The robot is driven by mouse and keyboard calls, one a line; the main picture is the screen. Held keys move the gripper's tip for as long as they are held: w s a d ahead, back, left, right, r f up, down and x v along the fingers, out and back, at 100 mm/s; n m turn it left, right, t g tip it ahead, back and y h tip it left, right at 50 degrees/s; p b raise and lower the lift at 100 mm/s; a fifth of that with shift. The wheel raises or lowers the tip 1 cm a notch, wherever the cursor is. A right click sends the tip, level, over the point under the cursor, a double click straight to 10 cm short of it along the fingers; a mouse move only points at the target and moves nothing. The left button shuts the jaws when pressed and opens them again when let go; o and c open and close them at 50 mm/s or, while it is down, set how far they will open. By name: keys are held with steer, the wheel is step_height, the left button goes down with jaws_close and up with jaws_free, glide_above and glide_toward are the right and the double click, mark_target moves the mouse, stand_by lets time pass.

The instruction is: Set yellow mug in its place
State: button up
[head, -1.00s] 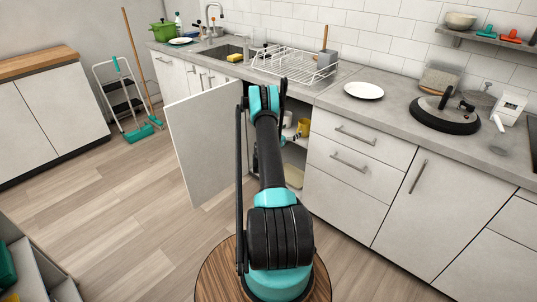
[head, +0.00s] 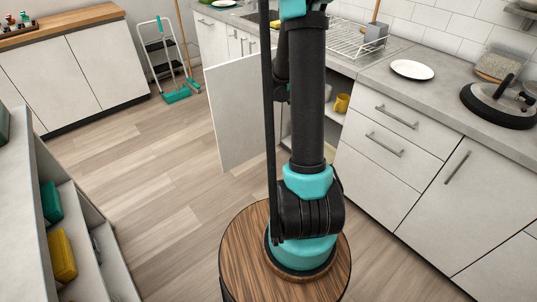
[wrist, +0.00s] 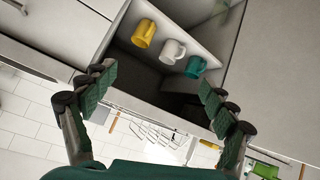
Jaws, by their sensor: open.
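The yellow mug (wrist: 144,33) stands on a shelf inside the open cabinet, at the left end of a row in the wrist view. A white mug (wrist: 172,51) and a teal mug (wrist: 196,67) stand beside it in that row. In the head view the yellow mug (head: 342,103) shows inside the cabinet, just right of my arm. My gripper (wrist: 157,82) is open and empty, its two fingers spread wide, apart from the mugs. My gripper is not visible in the head view.
The cabinet door (head: 239,110) stands open to the left. A wire rack (head: 358,38) sits on the counter above, with a white plate (head: 412,69) to its right. A dark round lid (head: 497,105) lies farther right. The wooden floor left of my base is clear.

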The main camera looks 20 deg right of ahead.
steer(key=s+a+f+n+y, duration=0.1)
steer(key=s+a+n+y, duration=0.3)
steer(key=s+a, duration=0.8)
steer(key=s+a+f+n+g+y, duration=0.1)
steer(key=s+a+n+y, duration=0.3)
steer(key=s+a, duration=0.9)
steer(key=s, duration=0.5)
steer(key=shift+s+y, duration=0.3)
steer(key=shift+s, duration=0.1)
steer(key=shift+c, duration=0.5)
